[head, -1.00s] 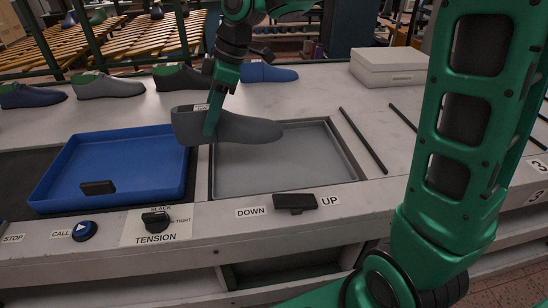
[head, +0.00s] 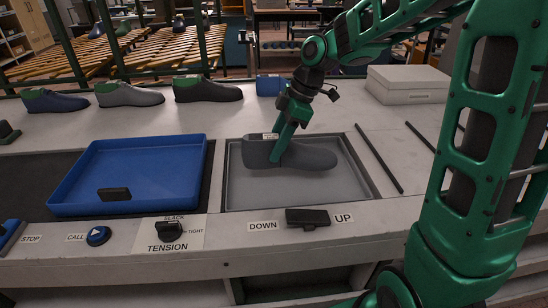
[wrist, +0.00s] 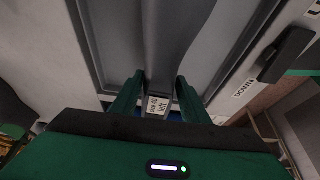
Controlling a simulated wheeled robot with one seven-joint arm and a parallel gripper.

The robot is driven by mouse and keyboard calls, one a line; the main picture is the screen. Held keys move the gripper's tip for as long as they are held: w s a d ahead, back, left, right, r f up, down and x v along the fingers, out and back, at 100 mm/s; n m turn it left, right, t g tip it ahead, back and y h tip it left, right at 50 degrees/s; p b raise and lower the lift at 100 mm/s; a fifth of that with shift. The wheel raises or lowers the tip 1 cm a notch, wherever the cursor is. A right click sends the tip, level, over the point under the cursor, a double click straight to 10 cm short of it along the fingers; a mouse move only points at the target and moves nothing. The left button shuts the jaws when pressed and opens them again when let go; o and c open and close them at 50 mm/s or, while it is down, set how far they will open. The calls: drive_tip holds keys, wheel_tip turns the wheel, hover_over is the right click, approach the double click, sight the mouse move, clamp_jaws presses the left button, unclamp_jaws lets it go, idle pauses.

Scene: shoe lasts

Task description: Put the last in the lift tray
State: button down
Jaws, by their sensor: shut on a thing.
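The grey shoe last (head: 306,157) is in my gripper (head: 280,150), with its toe to the right in the head view. It is over the grey lift tray (head: 365,188), at the tray's back left part. I cannot tell whether its sole touches the tray floor. In the wrist view the last (wrist: 175,45) lies between my gripper's two green fingers (wrist: 160,100), and a white label reading "left" shows at its near end. The fingers are shut on the last and hide part of its heel in the head view.
A blue tray (head: 75,190) with a black handle stands left of the lift tray. Several lasts, such as the black one (head: 208,93), stand behind. A white box (head: 405,88) and black rods (head: 378,158) are at right. A DOWN/UP switch (head: 307,217) is in front.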

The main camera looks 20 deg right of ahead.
sight(296, 143)
drive_tip(key=shift+d+f, duration=0.25)
drive_tip(key=shift+d, duration=0.1)
drive_tip(key=shift+f, duration=1.95)
drive_tip(key=c, duration=1)
unclamp_jaws()
drive_tip(key=shift+r, duration=0.1)
drive_tip(key=v, duration=1.2)
drive_tip(key=shift+s, duration=0.1)
